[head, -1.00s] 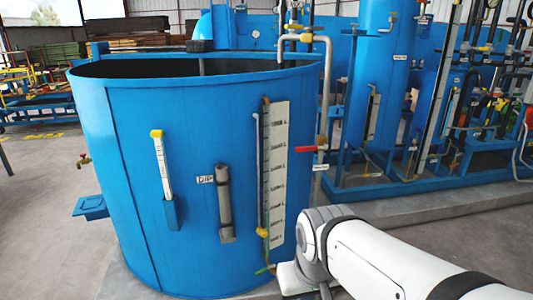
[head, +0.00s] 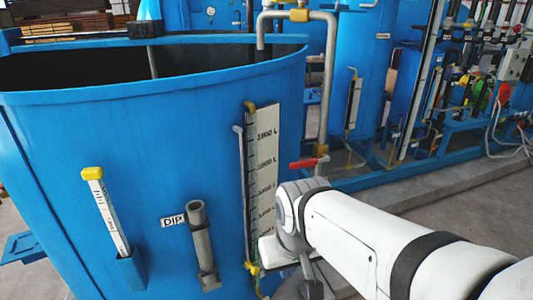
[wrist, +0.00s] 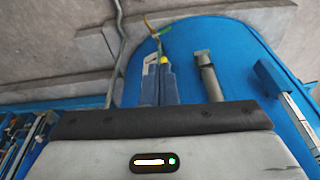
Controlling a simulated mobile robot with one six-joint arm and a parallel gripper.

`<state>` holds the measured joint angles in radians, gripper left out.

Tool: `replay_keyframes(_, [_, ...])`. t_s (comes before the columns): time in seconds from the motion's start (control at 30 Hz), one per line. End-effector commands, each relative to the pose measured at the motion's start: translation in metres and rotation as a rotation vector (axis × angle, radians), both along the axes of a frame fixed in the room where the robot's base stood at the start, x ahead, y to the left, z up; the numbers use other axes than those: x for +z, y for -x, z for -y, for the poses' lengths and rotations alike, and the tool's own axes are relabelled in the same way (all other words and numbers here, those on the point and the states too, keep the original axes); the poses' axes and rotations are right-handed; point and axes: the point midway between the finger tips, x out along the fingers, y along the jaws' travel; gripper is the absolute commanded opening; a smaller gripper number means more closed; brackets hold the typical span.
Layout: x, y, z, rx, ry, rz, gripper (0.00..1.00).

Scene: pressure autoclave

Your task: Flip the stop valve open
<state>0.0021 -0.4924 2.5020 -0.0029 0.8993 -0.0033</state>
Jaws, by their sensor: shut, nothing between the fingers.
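The stop valve seems to be the one with the red lever (head: 303,163), on the grey upright pipe (head: 328,100) beside the big blue tank (head: 90,130). The lever points sideways to the left, across the pipe. My white arm reaches in just below and in front of it, hiding the lower pipe. My gripper's fingers are not clear in the head view. In the wrist view my gripper (wrist: 159,72) is shut and empty, with its two blue-grey fingers together. I cannot make out the red lever there.
The tank's front carries a level scale (head: 264,165), a grey DIP tube (head: 203,245) and a yellow-capped dipstick (head: 106,212). Behind the valve stand a blue column (head: 362,65) and a skid of pipes. Bare concrete floor (head: 445,212) lies to the right.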

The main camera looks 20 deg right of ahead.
Motion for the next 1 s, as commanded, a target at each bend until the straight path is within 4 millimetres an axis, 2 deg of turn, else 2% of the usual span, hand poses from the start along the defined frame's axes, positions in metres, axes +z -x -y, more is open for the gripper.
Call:
replay_keyframes(0.3, [-0.002,-0.002,0.001,0.007,0.004,0.005,0.00])
replay_keyframes(0.37, [-0.008,-0.007,0.004,0.030,0.018,0.025,0.00])
replay_keyframes(0.43, [-0.019,-0.021,0.019,0.094,0.055,0.069,0.00])
replay_keyframes(0.57, [-0.046,-0.066,0.048,0.290,0.206,0.211,0.00])
replay_keyframes(0.67, [-0.065,-0.108,0.076,0.501,0.398,0.332,0.00])
replay_keyframes(0.8, [-0.081,-0.160,0.114,0.799,0.732,0.454,0.00])
replay_keyframes(0.9, [-0.089,-0.188,0.142,0.977,1.004,0.472,0.00])
replay_keyframes(1.0, [-0.097,-0.215,0.155,1.206,1.279,0.516,0.00])
